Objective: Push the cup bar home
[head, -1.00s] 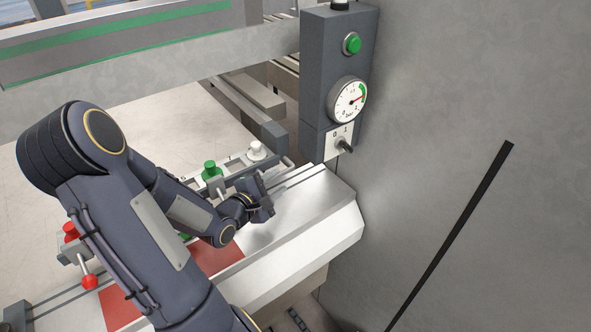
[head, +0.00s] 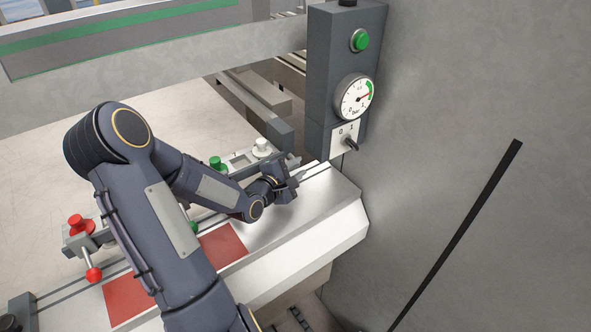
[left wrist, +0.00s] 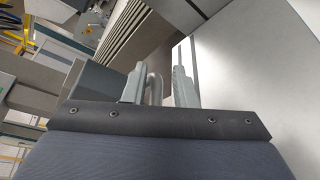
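What looks like the cup bar, a pale rail (head: 241,162), runs along the back of the metal table. It carries a green knob (head: 218,163) and a white knob (head: 262,148); my left arm covers its middle. My left gripper (head: 292,180) is low over the table near the rail's right end. In the left wrist view its two fingers (left wrist: 160,88) stand apart. A grey curved bar, like a handle (left wrist: 153,88), shows between them, close to the left finger, with a gap to the right finger. I cannot tell whether they touch. My right gripper is out of view.
A grey control box (head: 346,75) with a green button, gauge and switch stands behind the table's right end. A red-ball lever (head: 93,274) and red knob (head: 77,223) are at left. A red area (head: 128,299) marks the table (head: 325,205). Its right part is clear.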

